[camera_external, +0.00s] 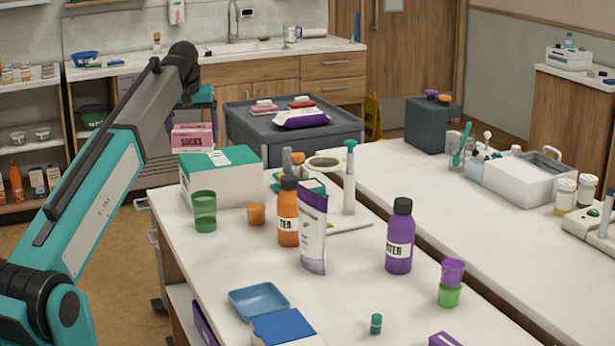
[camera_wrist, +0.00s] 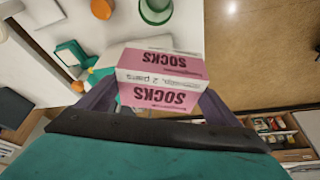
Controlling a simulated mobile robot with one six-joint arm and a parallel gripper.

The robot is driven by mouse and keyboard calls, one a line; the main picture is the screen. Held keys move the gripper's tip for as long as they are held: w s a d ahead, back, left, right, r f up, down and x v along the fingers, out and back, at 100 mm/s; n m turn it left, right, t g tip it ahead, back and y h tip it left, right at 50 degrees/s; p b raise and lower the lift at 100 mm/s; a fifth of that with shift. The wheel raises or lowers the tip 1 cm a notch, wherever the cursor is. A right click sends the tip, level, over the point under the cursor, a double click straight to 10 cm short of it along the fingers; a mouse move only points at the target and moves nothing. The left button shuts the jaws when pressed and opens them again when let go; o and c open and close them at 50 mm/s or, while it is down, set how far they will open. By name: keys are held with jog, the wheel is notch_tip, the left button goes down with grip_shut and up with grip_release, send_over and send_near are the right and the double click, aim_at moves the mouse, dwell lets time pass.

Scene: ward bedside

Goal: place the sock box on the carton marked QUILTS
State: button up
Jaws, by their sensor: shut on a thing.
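The pink and white sock box (camera_wrist: 158,72), marked SOCKS, sits between the two purple fingers of my gripper (camera_wrist: 156,98) in the wrist view. My gripper is shut on it. In the external view the sock box (camera_external: 193,137) is held in the air behind a white box with a teal top (camera_external: 222,186), near the far left end of the front counter. No carton with a readable QUILTS mark shows in either view.
The front counter (camera_external: 375,290) carries a green cup (camera_external: 204,211), an orange bottle (camera_external: 288,212), a white and purple pouch (camera_external: 312,230) and a purple bottle (camera_external: 399,236). A grey cart (camera_external: 240,125) with packs on it stands behind. Floor (camera_wrist: 265,45) shows beside the counter in the wrist view.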

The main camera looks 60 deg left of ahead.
jog(key=shift+f, duration=1.55)
jog(key=shift+w+a, duration=0.55)
jog(key=p, duration=0.4)
send_over(219, 156)
jog(key=d, duration=0.1)
jog(key=shift+s+d+f, duration=0.2)
jog(key=shift+f, duration=0.45)
jog(key=shift+f, duration=0.15)
jog(key=shift+f+p, duration=0.4)
jog(key=shift+f, duration=1.25)
jog(key=shift+f, duration=0.15)
